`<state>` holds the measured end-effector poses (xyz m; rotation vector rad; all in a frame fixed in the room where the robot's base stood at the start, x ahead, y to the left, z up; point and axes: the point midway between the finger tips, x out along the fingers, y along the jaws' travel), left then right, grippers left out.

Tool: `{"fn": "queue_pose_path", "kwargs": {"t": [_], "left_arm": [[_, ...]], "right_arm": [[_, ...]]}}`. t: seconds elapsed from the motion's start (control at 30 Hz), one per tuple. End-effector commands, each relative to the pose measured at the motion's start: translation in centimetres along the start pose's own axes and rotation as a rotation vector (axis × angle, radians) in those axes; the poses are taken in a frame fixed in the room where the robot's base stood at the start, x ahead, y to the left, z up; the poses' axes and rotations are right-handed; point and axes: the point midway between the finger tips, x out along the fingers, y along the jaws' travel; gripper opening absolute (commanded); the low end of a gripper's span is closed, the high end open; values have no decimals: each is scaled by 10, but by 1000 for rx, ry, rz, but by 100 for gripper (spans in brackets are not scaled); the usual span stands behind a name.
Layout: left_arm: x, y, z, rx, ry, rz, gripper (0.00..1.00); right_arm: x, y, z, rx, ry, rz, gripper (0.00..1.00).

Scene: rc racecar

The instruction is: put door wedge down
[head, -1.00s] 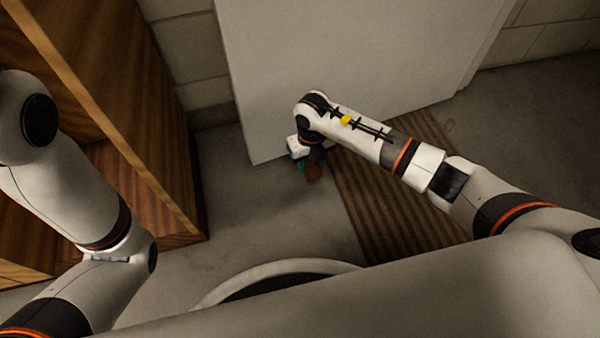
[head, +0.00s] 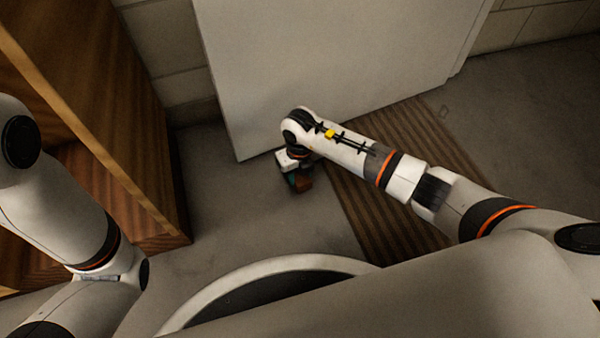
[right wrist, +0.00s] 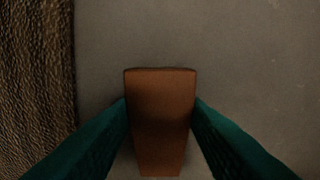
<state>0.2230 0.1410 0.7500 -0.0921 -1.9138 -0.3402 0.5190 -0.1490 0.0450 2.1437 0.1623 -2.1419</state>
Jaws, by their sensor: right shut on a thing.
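The door wedge (right wrist: 160,115) is a brown tapered block in the right wrist view, between the two teal fingers of my right gripper (right wrist: 160,122). Both fingers press on its sides, and its broad end points up in that picture. In the head view the brown wedge (head: 304,184) shows small beneath my right gripper (head: 297,176), low over the grey floor near the door's lower edge. I cannot tell whether the wedge touches the floor. My left arm shows at the left of the head view, but its gripper is out of view.
A large pale door (head: 320,70) stands behind my right gripper. A brown striped mat (head: 380,190) lies right of the wedge; its edge (right wrist: 35,90) shows at left in the wrist view. A wooden cabinet (head: 90,110) stands at the left. Grey floor (head: 225,190) between is clear.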

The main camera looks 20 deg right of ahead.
Motion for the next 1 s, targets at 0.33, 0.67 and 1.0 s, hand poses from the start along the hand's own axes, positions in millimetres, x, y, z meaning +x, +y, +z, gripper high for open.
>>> {"fn": "queue_pose_path", "kwargs": {"t": [0.33, 0.67, 1.0], "left_arm": [[0, 0, 0, 0, 0, 0, 0], [20, 4, -8, 0, 2, 0, 0], [67, 14, -24, 1, 0, 0, 0]], "right_arm": [[1, 0, 0, 0, 0, 0, 61], [-30, 1, 0, 0, 1, 1, 61], [-102, 1, 0, 0, 0, 2, 61]]}}
